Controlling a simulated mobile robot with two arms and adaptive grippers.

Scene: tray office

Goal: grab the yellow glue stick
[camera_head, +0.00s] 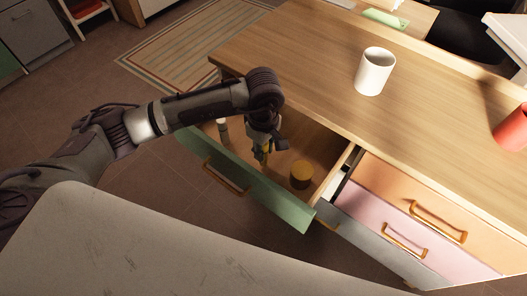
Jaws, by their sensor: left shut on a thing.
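The yellow glue stick (260,157) is in the open drawer (322,159) with the green front, only partly visible below my left gripper (262,148). My left gripper points down into the drawer and is shut on the glue stick, hiding its upper part. Whether the glue stick touches the drawer floor cannot be told. My right gripper is not in view.
A round yellow-brown object (301,174) sits in the drawer, right of the gripper. A white item (222,129) shows at the drawer's left. On the desktop (310,75) stand a white cup (375,71) and a red object (513,128). Closed drawers (400,215) lie to the right.

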